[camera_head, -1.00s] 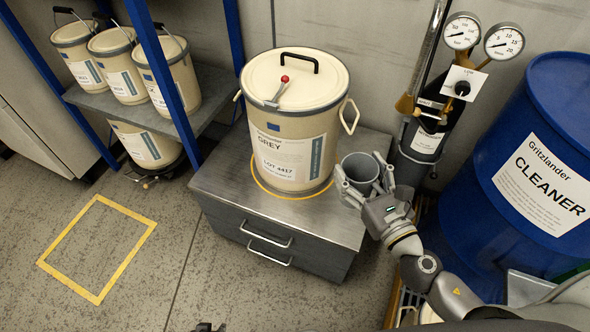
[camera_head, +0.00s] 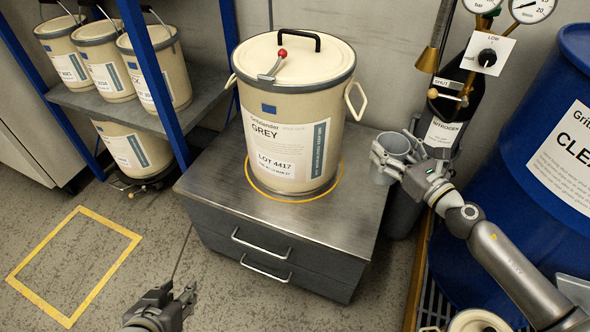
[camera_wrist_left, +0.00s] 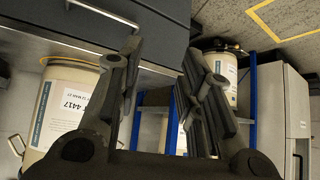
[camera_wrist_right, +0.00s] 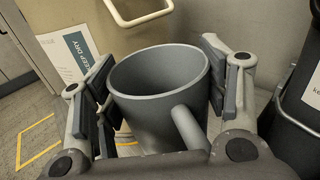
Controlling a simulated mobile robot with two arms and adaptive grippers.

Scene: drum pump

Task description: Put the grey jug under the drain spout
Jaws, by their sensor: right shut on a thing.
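The grey jug (camera_head: 394,145) is an open, empty-looking cup with a side handle. My right gripper (camera_head: 400,158) is shut on it and holds it upright near the right edge of the steel cabinet, right of the GREY drum. In the right wrist view the jug (camera_wrist_right: 155,85) sits between the two fingers (camera_wrist_right: 160,95), its handle toward my wrist. My left gripper (camera_head: 178,300) is low in front of the cabinet, its fingers apart and empty; they also show in the left wrist view (camera_wrist_left: 162,60). I cannot make out a drain spout.
The cream GREY drum (camera_head: 292,120) with a red-knobbed lid lever stands on the cabinet (camera_head: 330,220). A black nitrogen cylinder (camera_head: 450,115) and a blue cleaner drum (camera_head: 550,150) stand at right. Shelved pails (camera_head: 105,65) are at left. A yellow floor square (camera_head: 75,260) is empty.

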